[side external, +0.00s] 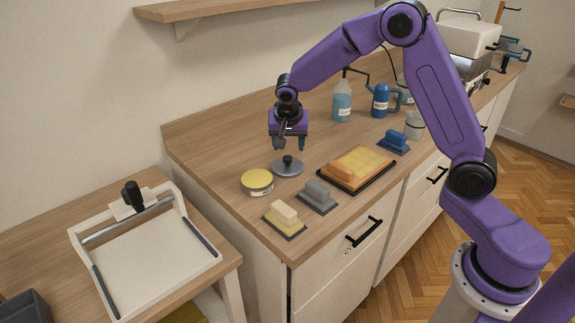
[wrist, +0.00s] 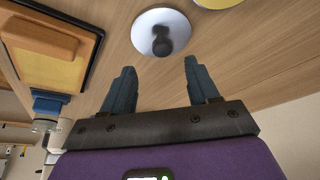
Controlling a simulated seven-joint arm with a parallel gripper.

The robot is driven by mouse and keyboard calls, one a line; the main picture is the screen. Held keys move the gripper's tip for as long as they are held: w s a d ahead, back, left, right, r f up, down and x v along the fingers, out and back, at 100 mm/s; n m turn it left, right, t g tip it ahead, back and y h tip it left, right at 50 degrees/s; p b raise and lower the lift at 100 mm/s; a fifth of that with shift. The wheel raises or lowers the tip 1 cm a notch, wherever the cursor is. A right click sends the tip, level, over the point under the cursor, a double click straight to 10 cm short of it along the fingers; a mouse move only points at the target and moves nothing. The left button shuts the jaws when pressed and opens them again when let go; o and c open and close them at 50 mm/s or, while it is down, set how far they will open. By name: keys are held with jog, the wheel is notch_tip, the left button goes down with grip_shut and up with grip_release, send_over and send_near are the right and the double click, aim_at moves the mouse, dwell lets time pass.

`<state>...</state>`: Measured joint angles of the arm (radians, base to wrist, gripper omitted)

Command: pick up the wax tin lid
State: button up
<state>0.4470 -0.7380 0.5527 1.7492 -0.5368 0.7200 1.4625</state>
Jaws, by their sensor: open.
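The wax tin lid (side external: 287,168) is a grey metal disc with a dark round knob. It lies flat on the wooden counter beside the open yellow wax tin (side external: 257,182). In the wrist view the lid (wrist: 175,25) is at the top centre, beyond the fingertips, and part of the yellow tin (wrist: 218,3) shows at the upper right edge. My gripper (side external: 288,145) is above the lid, pointing down, with nothing between its fingers. The wrist view shows its two blue-grey fingers (wrist: 159,66) spread apart and not touching the lid.
A dark tray with an orange-yellow block (side external: 355,168) lies right of the lid. A grey block (side external: 318,195) and a cream block (side external: 284,218) sit near the front edge. A spray bottle (side external: 342,101) and blue can (side external: 381,101) stand behind.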

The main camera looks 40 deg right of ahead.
aim_at(287, 157)
jog(key=shift+x, duration=3.15)
jog(key=shift+w+a, duration=0.15)
jog(key=c, duration=1.1)
